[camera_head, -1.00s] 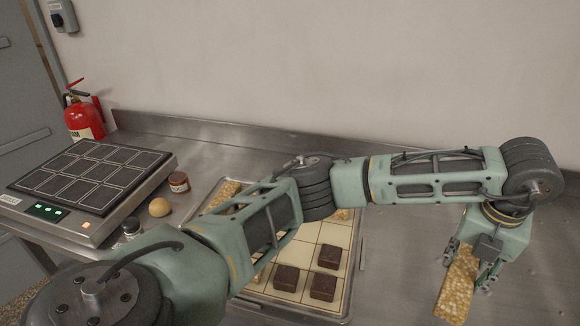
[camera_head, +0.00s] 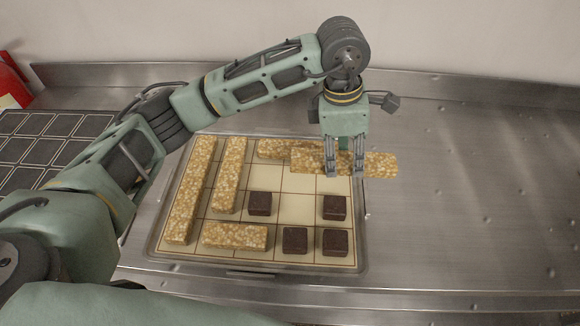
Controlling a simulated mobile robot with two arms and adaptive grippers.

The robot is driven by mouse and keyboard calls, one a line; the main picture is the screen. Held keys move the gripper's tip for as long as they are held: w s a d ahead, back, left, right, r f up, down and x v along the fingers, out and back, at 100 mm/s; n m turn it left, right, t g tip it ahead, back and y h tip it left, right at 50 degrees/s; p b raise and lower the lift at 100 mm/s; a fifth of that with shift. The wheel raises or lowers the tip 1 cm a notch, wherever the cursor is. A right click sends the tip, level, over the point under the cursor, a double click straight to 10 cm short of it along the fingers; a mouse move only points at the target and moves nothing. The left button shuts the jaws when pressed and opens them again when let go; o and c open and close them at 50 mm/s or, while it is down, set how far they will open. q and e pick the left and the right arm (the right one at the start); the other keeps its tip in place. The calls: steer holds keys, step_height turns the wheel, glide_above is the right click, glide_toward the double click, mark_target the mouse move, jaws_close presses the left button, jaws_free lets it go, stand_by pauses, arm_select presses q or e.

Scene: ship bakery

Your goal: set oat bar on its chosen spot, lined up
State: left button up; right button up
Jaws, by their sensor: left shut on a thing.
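My left gripper (camera_head: 345,172) is shut on an oat bar (camera_head: 377,165), gripping it near its middle. The bar lies nearly level, left to right, over the top right part of the gridded tray (camera_head: 363,245). Its right end sticks out past the tray's right edge. It appears to be above the tray; how high is hard to tell. Its left end overlaps another oat bar (camera_head: 271,148) in the tray's top row and hides part of it. The cells right behind the held bar are partly hidden. My right gripper is not in view.
Two oat bars stand lengthwise at the tray's left, an outer one (camera_head: 190,190) and an inner one (camera_head: 227,176). Another oat bar (camera_head: 235,236) lies crosswise at the front. Several dark brown squares, one at centre (camera_head: 260,203), occupy cells. Bare steel counter (camera_head: 470,220) lies right.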

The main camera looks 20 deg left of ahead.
arm_select(q)
steer(key=a+f+p, duration=0.1)
steer(key=a, duration=0.2)
steer(key=a+f, duration=0.2)
steer(key=a, duration=0.1)
steer(key=a+f+p, duration=0.1)
steer(key=a+f, duration=0.1)
steer(key=a, duration=0.1)
steer(key=shift+w+a+p, duration=0.1)
steer(key=shift+w+p, duration=0.15)
steer(key=shift+p, duration=0.1)
steer(key=shift+a+f, duration=0.25)
steer(key=shift+f+p, duration=0.3)
steer(key=shift+f, duration=0.15)
step_height(320, 180, down, 2)
steer(key=shift+f+p, duration=0.2)
steer(key=shift+p, duration=0.35)
steer(key=shift+w+a+f, duration=0.1)
steer(key=shift+f, duration=0.4)
